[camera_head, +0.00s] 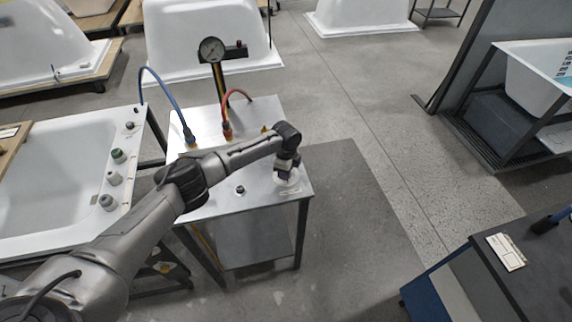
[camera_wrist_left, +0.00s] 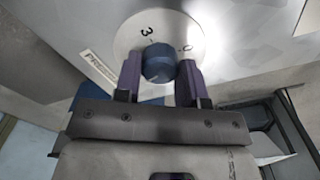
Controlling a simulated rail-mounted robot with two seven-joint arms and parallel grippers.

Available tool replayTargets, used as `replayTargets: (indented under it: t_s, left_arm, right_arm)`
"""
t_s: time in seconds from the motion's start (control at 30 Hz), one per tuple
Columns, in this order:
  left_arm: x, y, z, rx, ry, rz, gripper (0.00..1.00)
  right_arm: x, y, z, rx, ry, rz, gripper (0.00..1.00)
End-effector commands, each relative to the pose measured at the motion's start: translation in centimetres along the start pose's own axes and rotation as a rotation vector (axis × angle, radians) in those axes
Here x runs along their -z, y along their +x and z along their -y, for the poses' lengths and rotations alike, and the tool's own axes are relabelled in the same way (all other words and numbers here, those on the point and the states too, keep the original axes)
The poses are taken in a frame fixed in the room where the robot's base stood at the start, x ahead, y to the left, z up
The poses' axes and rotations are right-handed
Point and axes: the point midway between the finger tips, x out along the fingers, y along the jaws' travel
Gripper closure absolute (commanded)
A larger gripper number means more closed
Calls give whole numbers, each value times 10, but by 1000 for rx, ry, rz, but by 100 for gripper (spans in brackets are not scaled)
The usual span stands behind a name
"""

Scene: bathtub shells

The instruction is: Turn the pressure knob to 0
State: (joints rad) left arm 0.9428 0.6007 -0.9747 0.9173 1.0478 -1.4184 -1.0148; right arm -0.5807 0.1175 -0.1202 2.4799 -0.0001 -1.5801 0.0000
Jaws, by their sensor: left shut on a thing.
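The pressure knob (camera_wrist_left: 158,62) is a small dark blue round knob in the middle of a white round dial plate (camera_wrist_left: 183,27). The dial shows a 3 at upper left of the knob and a 0 at upper right in the left wrist view. I cannot clearly tell which mark the knob points to. My left gripper (camera_wrist_left: 158,80) is shut on the knob, one finger on each side. In the head view my left gripper (camera_head: 287,168) reaches down to the right front part of the metal table and hides the knob; the dial plate (camera_head: 288,185) shows around it. My right gripper is not in view.
The metal table (camera_head: 225,205) carries a blue hose (camera_head: 168,92), a red hose (camera_head: 226,112) and a pressure gauge (camera_head: 211,50) on a post. A small dark knob (camera_head: 239,190) sits left of the dial. A white tub (camera_head: 60,195) stands at left.

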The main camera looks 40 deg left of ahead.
Motion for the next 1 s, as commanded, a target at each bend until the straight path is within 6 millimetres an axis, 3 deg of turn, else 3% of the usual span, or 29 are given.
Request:
replayTargets:
  t_s: [0.03,0.3,1.0]
  left_arm:
    - [0,-5,-1,-4,-45,0,86]
    - [1,-4,-1,-3,-302,-1,86]
    - [1,-3,-1,-4,-966,-1,86]
  right_arm:
    - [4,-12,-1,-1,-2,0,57]
    - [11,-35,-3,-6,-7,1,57]
    - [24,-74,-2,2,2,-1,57]
